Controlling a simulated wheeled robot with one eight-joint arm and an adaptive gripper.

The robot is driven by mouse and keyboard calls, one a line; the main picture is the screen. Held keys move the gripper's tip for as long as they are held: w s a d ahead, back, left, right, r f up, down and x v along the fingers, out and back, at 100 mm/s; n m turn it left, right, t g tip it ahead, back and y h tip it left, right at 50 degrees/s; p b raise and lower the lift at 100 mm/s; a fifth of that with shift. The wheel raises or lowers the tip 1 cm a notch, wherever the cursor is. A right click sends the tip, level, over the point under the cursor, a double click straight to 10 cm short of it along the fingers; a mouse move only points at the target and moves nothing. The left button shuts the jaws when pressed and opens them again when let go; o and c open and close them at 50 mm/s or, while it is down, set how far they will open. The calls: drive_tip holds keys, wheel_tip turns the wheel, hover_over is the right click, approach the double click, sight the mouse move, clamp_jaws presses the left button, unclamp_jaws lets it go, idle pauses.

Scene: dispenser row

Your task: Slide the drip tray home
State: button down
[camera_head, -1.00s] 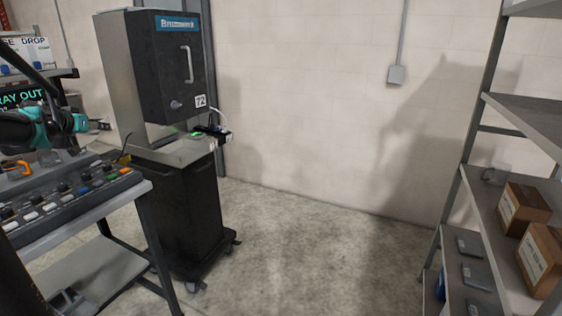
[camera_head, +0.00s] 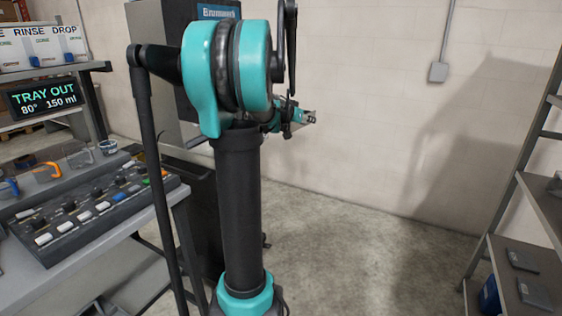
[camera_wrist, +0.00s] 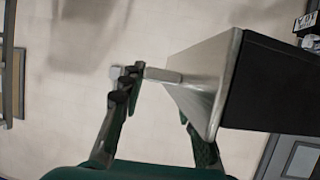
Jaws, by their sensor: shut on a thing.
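The dispenser (camera_head: 165,95) is a dark-fronted, grey-sided machine on a black wheeled cart (camera_head: 200,200), mostly behind my arm. My gripper (camera_head: 312,116) is at its right side, small in the head view. In the wrist view its two fingers (camera_wrist: 162,105) stand apart, a pale metal edge (camera_wrist: 205,75) and a short grey bar (camera_wrist: 163,75) between and beyond them. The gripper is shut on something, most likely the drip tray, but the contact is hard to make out. My arm hides the tray's place in the head view.
A display (camera_head: 45,97) reads TRAY OUT, 80° and 150 ml. A grey shelf rack (camera_head: 520,275) is at the right. The floor between (camera_head: 370,230) is clear.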

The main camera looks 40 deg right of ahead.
drive_tip(key=w+a+f+n+t, duration=0.1)
drive_tip(key=w+a+f, duration=0.3)
drive_tip(key=f, duration=0.5)
drive_tip(key=w+a+f+n+t, duration=0.1)
drive_tip(key=a+f, duration=0.4)
drive_tip(key=f, duration=0.4)
drive_tip(key=w+a, duration=0.3)
drive_tip(key=w, duration=0.5)
drive_tip(key=w+a, duration=0.3)
drive_tip(key=w, duration=0.5)
drive_tip(key=shift+a+f+y, duration=0.3)
drive_tip(key=shift+f, duration=0.15)
drive_tip(key=shift+f, duration=0.25)
drive_tip(key=shift+w+a, duration=0.1)
drive_tip(key=shift+w, duration=0.2)
drive_tip(key=shift+w+a, duration=0.35)
drive_tip(key=shift+w, duration=0.4)
drive_tip(key=shift+w+a, duration=0.3)
drive_tip(key=shift+w, duration=0.45)
drive_tip(key=shift+w+a, duration=0.35)
drive_tip(key=shift+w, duration=0.4)
drive_tip(key=c, duration=1)
unclamp_jaws()
